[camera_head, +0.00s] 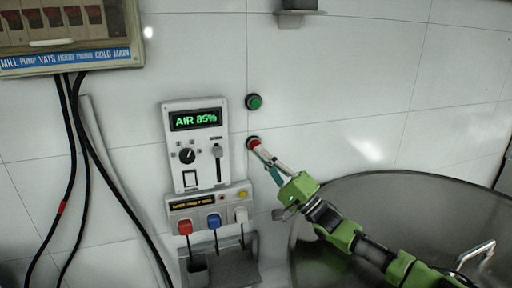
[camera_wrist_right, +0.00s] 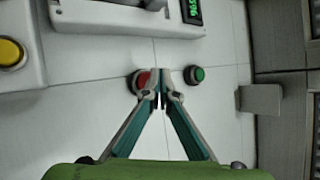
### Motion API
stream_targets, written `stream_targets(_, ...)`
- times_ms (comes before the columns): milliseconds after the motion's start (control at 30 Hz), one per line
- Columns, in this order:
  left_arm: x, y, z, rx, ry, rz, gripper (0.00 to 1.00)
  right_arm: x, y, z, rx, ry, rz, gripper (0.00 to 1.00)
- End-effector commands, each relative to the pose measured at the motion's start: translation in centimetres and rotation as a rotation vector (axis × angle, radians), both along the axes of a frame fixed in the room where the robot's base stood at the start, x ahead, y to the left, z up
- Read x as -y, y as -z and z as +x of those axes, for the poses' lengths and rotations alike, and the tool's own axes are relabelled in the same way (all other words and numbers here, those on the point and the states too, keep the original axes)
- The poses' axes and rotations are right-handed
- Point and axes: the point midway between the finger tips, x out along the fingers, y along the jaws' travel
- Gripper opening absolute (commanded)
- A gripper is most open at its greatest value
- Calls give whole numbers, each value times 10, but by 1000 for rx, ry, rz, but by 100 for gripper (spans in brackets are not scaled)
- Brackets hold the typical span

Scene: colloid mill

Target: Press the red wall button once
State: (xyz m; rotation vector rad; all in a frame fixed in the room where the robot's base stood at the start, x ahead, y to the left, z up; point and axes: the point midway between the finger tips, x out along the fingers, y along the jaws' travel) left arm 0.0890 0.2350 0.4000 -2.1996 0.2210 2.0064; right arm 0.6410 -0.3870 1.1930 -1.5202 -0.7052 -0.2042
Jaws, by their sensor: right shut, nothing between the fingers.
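The red button (camera_head: 254,143) is on the tiled wall, right of the control panel and below the green button (camera_head: 254,102). My right gripper (camera_head: 260,149) is shut and empty, with its fingertips at the red button in the head view. In the right wrist view the red button (camera_wrist_right: 141,79) shows just left of the closed fingertips (camera_wrist_right: 160,92), partly covered by one finger. The green button (camera_wrist_right: 198,75) is to their right. I cannot tell whether the tips touch the button or whether it is pressed in. My left gripper is not in view.
The control panel (camera_head: 195,151) reads "AIR 85%"; a lower box (camera_head: 209,205) holds coloured plugs. A large round grey vessel (camera_head: 400,200) stands below my right arm. Black cables (camera_head: 72,150) hang from a breaker box (camera_head: 70,60) at left. A small shelf (camera_head: 300,12) juts out above.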

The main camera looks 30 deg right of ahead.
Motion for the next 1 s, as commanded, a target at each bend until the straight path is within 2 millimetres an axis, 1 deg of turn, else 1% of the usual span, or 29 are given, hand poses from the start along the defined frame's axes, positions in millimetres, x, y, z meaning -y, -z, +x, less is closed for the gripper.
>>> stream_targets(500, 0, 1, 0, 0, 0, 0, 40, 0, 0, 0, 0, 0, 0, 0)
stream_targets(733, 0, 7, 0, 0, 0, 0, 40, 2, 1, 7, 1, 2, -1, 0)
stream_targets(1000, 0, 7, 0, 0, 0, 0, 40, 2, 0, 8, 0, 0, 0, 0)
